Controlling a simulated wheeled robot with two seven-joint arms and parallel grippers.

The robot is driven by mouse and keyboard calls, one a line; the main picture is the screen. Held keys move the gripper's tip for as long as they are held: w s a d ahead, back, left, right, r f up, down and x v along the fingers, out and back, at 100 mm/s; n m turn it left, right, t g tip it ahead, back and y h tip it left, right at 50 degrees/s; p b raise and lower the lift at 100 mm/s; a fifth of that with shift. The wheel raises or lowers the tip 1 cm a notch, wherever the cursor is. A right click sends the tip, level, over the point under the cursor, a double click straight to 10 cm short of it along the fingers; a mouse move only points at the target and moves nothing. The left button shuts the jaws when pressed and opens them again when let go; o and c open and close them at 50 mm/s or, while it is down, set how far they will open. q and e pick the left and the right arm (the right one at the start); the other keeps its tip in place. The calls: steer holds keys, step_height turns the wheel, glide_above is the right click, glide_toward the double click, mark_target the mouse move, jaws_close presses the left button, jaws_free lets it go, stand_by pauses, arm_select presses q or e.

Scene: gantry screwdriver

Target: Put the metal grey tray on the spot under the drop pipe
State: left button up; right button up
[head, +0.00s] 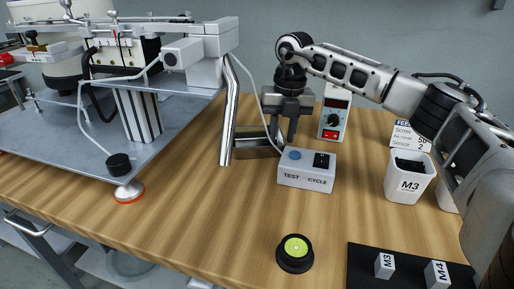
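The metal grey tray (256,152) is on the wooden table, beside the foot of the silver drop pipe (229,115). The pipe hides its left end, and the test-cycle box and my gripper cover part of its right side. My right gripper (283,136) points down at the tray's right end, just behind the box. Its two fingers stand apart with a gap between them. The fingertips are partly hidden, so contact with the tray cannot be told. My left gripper is not in view.
The TEST CYCLE box (304,180) stands just in front of the gripper. A control unit (334,118) is behind it. A white M3 bin (408,182) is at right. A black-green round button (295,252) and a black mat with labelled blocks (367,277) are in front. The front-left table is clear.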

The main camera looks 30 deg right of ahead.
steer(key=shift+f, duration=0.15)
jaws_close()
